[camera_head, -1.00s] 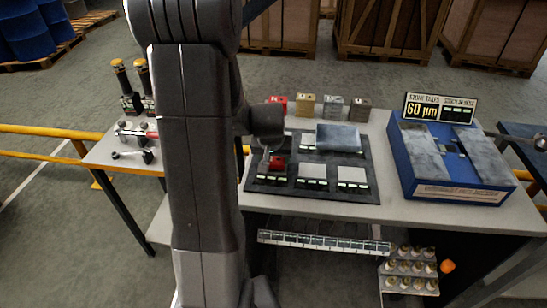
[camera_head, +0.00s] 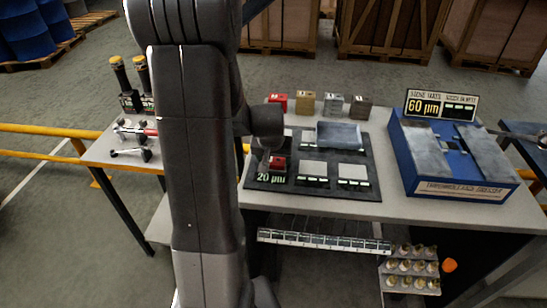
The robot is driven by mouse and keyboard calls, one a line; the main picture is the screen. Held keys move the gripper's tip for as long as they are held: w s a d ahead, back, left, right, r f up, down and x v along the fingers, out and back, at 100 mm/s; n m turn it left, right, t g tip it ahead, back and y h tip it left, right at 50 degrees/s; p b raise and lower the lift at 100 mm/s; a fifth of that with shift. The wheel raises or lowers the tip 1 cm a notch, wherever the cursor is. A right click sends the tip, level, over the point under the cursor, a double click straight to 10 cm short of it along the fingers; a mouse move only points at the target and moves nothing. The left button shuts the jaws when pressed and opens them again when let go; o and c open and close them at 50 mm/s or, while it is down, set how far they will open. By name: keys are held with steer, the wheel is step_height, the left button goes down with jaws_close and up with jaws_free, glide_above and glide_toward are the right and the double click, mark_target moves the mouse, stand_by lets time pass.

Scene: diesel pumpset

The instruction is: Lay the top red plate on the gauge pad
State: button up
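A red plate (camera_head: 277,163) lies on the front left cell of the dark mat (camera_head: 371,194). The label before it reads 20 µm. A red stack (camera_head: 277,101) stands at the back of the table, left in a row of coloured stacks. My gripper (camera_head: 267,154) is beside and above the red plate on the mat, just left of it. My own arm and wrist cover much of it, so I cannot tell whether its fingers are open or whether they touch the plate. I cannot tell which cell is the gauge pad.
Gold (camera_head: 304,103), grey and brown stacks stand behind the mat. A grey slab (camera_head: 338,134) lies on the mat's back part, with bare pale pads in front. A blue box (camera_head: 452,165) with a 60 µm sign (camera_head: 440,105) stands at the right. Yellow-topped tools (camera_head: 127,80) stand at the left.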

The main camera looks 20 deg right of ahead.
steer(key=o, duration=0.4)
steer(key=v, duration=1.4)
steer(key=shift+w+d, duration=0.1)
step_height(320, 180, up, 6)
steer(key=p, duration=0.5)
